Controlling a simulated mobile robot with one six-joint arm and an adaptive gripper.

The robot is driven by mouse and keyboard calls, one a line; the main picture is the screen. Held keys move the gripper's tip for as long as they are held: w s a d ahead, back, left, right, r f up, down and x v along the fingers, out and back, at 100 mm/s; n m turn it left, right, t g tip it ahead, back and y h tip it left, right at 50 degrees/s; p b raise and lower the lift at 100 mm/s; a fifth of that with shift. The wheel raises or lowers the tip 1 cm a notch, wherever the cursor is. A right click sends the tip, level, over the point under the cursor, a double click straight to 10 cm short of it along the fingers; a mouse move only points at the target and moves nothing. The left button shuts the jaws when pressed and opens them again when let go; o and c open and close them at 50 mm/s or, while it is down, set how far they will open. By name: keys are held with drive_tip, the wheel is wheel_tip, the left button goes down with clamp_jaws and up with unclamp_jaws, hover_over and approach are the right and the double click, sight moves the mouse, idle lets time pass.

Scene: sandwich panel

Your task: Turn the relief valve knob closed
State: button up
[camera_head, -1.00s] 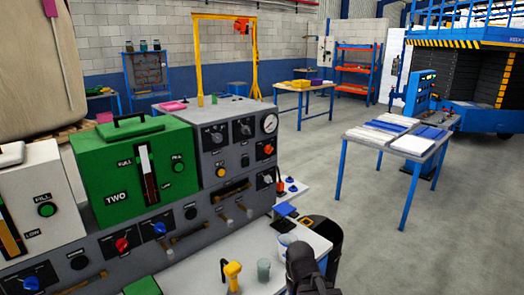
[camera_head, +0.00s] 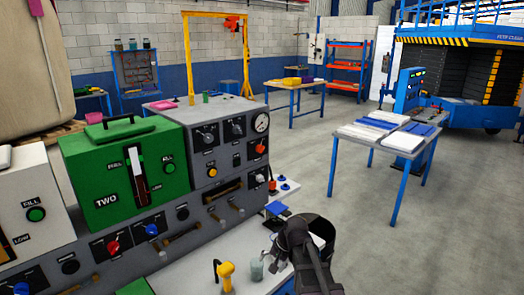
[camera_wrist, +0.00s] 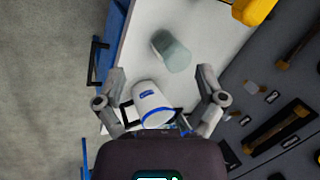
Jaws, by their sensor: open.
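The grey control panel (camera_head: 205,170) stands at the left in the head view. It carries a red knob (camera_head: 112,246), a blue knob (camera_head: 151,230), an orange-red knob (camera_head: 260,148) and black knobs (camera_head: 208,138). The labels are too small to read, so I cannot tell which is the relief valve knob. My gripper (camera_wrist: 160,72) is open in the wrist view, with its fingers spread either side of a white cup with a blue mark (camera_wrist: 150,100). I cannot tell whether they touch it. In the head view, my arm is right of the panel, apart from its knobs.
A grey-green cup (camera_wrist: 172,52) and a yellow-handled tool (camera_head: 226,274) are on the white bench top (camera_head: 195,272) in front of the panel. A green tank unit (camera_head: 125,175) sits on the panel. A blue-legged table (camera_head: 345,145) stands right, with open floor around it.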

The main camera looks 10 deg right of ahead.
drive_tip(key=w+r+m+t+y, duration=0.2)
drive_tip(key=w+r+m, duration=0.15)
drive_tip(key=w, duration=0.55)
drive_tip(key=m+t+y+p, duration=0.2)
drive_tip(key=m+t+y, duration=0.55)
drive_tip(key=m, duration=1.25)
approach(263, 150)
drive_tip(key=s+t+h, duration=0.3)
drive_tip(key=s, duration=0.1)
drive_tip(key=shift+d+f, duration=0.1)
drive_tip(key=shift+f, duration=0.05)
drive_tip(key=shift+w, duration=0.15)
drive_tip(key=x, duration=1.3)
drive_tip(key=shift+w+a, duration=0.25)
